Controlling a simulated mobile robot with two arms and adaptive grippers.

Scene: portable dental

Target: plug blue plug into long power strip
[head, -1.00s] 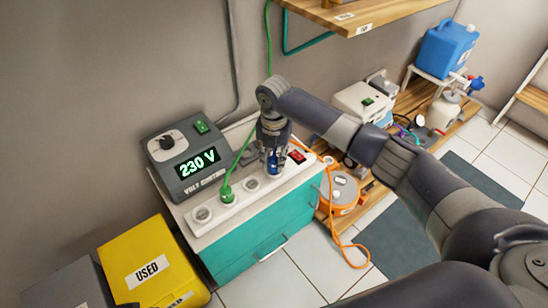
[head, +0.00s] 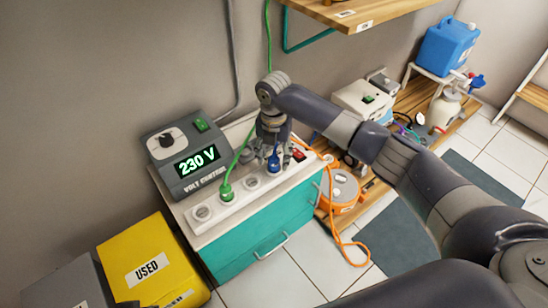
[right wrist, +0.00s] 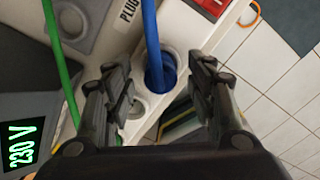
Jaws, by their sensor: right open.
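The blue plug (head: 274,162) sits in a socket of the long white power strip (head: 237,202), near the strip's red switch. In the right wrist view the blue plug (right wrist: 162,76) shows with its blue cable running up, inside a round socket. My right gripper (head: 273,143) is just above and behind the plug. Its two fingers (right wrist: 160,90) are apart on either side of the plug, with visible gaps. The exact seating depth of the plug is hard to tell. My left gripper is not in view.
A green plug (head: 226,192) occupies another socket of the strip. The grey voltage box (head: 187,158) stands at left and the red switch (head: 299,155) at the strip's right end. An orange cable (head: 329,217) hangs down the right side. A yellow box (head: 152,262) is at lower left.

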